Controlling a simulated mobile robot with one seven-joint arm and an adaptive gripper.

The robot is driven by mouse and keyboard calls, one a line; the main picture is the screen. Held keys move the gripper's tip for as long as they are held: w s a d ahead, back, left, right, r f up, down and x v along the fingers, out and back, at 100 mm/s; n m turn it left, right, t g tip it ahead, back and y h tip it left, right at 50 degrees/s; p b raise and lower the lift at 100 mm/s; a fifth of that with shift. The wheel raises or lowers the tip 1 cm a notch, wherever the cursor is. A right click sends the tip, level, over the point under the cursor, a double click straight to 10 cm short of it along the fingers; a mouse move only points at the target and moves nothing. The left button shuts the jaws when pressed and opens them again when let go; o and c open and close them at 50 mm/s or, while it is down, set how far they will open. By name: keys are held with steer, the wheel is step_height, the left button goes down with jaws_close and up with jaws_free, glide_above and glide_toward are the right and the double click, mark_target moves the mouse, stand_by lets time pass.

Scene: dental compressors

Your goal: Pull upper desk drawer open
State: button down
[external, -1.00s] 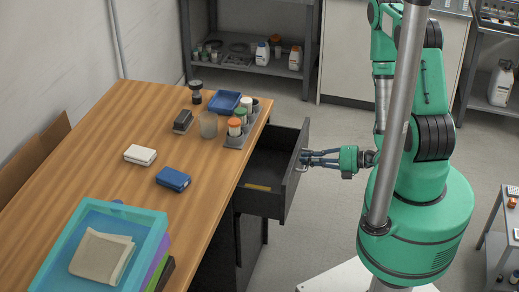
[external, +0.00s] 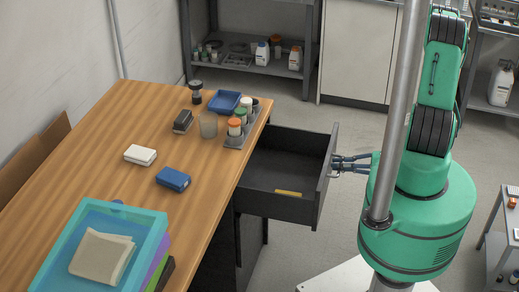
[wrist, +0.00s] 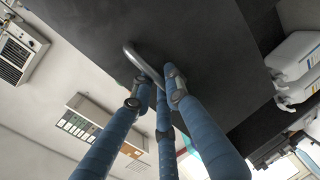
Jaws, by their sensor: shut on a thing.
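The upper desk drawer (external: 283,178) is dark grey and stands well out from the right side of the wooden desk (external: 120,165). A yellow item (external: 288,193) lies inside it. In the wrist view, my gripper's blue fingers (wrist: 158,95) are closed around the metal bar handle (wrist: 140,60) on the dark drawer front (wrist: 200,45).
Bottles in a grey rack (external: 240,125), a blue tray (external: 225,101), a blue box (external: 173,179), a white box (external: 140,155) and a turquoise tray (external: 50,255) stand on the desk. Open floor (external: 300,255) lies in front of the drawer.

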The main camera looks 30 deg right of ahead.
steer(key=shift+s+d+f, duration=0.1)
steer(key=shift+s+d, duration=0.2)
steer(key=shift+s, duration=0.2)
steer(key=c, duration=1.7)
jaws_free()
steer(key=shift+c, duration=0.2)
steer(key=shift+d, duration=0.2)
steer(key=v, duration=1.1)
steer(key=shift+s+d, duration=0.2)
steer(key=shift+s, duration=0.1)
